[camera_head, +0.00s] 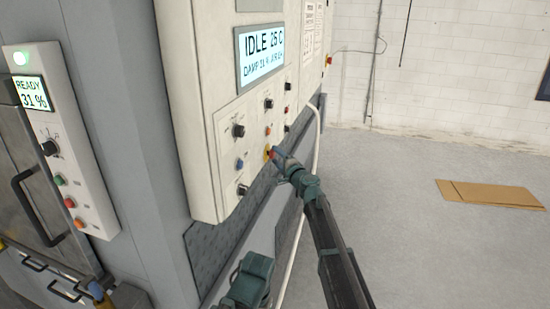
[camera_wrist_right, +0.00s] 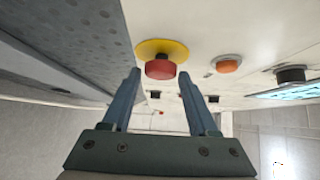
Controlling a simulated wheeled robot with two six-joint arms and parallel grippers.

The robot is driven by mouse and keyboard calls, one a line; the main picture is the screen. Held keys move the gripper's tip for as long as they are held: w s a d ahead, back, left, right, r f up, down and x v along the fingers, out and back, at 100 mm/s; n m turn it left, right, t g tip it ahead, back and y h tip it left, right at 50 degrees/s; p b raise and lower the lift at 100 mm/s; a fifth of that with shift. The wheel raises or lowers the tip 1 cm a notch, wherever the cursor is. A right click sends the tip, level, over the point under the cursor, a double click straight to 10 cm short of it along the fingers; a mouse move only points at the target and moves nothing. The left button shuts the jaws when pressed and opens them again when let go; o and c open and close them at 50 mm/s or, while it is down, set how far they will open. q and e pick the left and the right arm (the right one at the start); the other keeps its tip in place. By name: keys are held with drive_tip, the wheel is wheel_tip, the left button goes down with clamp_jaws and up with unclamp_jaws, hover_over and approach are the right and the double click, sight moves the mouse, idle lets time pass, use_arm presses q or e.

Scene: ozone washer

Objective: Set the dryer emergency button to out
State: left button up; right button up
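The dryer emergency button (camera_wrist_right: 160,69) is a red mushroom cap on a round yellow collar, on the lower part of the cream dryer panel (camera_head: 220,168). In the head view the yellow collar (camera_head: 266,153) shows just left of my right gripper (camera_head: 274,152), which mostly hides the red cap. In the right wrist view my right gripper (camera_wrist_right: 160,78) is open, with a fingertip on each side of the cap. Contact is unclear. Whether the button is in or out is unclear.
The panel carries black knobs (camera_head: 238,131), a blue button (camera_head: 239,164), an orange button (camera_wrist_right: 229,64) and a display (camera_head: 262,55) reading IDLE. A second control panel (camera_head: 60,140) reading READY stands left. Flat cardboard (camera_head: 490,194) lies right; the floor around it is clear.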

drive_tip(key=shift+o, duration=1.2)
drive_tip(key=v, duration=1.4)
drive_tip(key=shift+w+a, duration=0.1)
drive_tip(key=shift+w, duration=0.05)
drive_tip(key=x, duration=1.4)
